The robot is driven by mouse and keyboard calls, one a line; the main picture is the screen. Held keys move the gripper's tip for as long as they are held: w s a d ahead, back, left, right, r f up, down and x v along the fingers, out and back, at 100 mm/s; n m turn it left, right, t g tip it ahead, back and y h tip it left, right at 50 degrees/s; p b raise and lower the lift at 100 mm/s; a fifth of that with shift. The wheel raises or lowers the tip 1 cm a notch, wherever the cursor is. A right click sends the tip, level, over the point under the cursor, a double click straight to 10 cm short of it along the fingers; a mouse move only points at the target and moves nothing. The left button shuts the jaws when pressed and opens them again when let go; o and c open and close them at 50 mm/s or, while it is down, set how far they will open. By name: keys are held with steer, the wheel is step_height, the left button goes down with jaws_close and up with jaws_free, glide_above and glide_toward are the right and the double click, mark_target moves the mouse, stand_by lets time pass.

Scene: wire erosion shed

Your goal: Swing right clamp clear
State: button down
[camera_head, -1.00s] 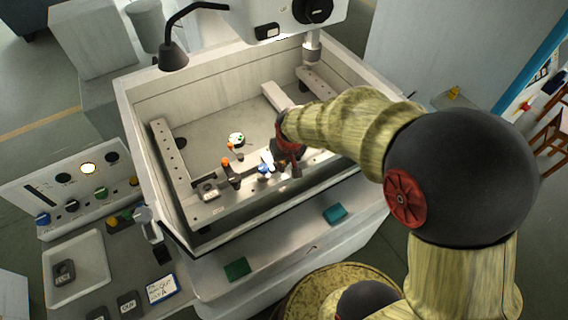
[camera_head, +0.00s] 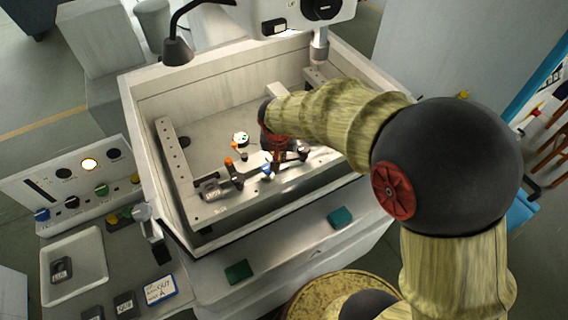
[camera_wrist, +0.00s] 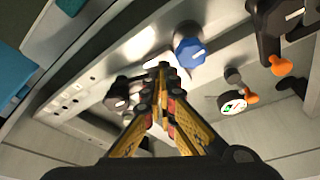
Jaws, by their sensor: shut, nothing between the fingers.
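My gripper (camera_head: 270,150) hangs over the front rail inside the machine tank. In the wrist view its yellow fingers (camera_wrist: 163,70) come together at the tips, shut and empty. The right clamp (camera_head: 302,153), a dark body with a round knob, sits on the rail just right of my gripper. In the wrist view it seems to be the dark piece (camera_wrist: 119,96) left of the fingers, apart from them. The left clamp (camera_head: 232,172) has an orange tip, also seen in the wrist view (camera_wrist: 281,66). A bright metal piece between the clamps is partly hidden by my gripper.
A blue knob (camera_head: 266,170) sits on the front rail, close to the fingertips in the wrist view (camera_wrist: 189,47). A round dial (camera_head: 241,138) stands behind the rail. Tank walls (camera_head: 150,170) surround the area. The machine head (camera_head: 320,45) hangs at the back.

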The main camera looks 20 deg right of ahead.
steer(key=m, duration=0.1)
steer(key=w+m+b, duration=0.1)
steer(key=w+h+b, duration=0.1)
steer(key=shift+w+a+f+m, duration=0.2)
steer(key=shift+a+f+m, duration=0.1)
steer(key=shift+m, duration=0.1)
steer(key=w+m, duration=0.1)
steer(key=w+m+b, duration=0.1)
steer(key=w+m+g+b, duration=0.1)
steer(key=shift+d+m+h, duration=0.25)
steer(key=shift+m+h, duration=0.15)
steer(key=w+m, duration=0.1)
steer(key=w+m+g, duration=0.1)
steer(key=shift+d+r+m+b, duration=0.15)
steer(key=shift+d+m+b, duration=0.15)
steer(key=shift+d+b, duration=0.1)
steer(key=w+m, duration=0.1)
steer(key=d+m, duration=0.1)
steer(key=shift+w+d+m+g+h, duration=0.2)
steer(key=shift+w+m+g+h, duration=0.1)
steer(key=shift+w+m+g, duration=0.1)
steer(key=shift+w+d, duration=0.3)
steer(key=shift+d, duration=0.2)
steer(key=shift+r, duration=0.1)
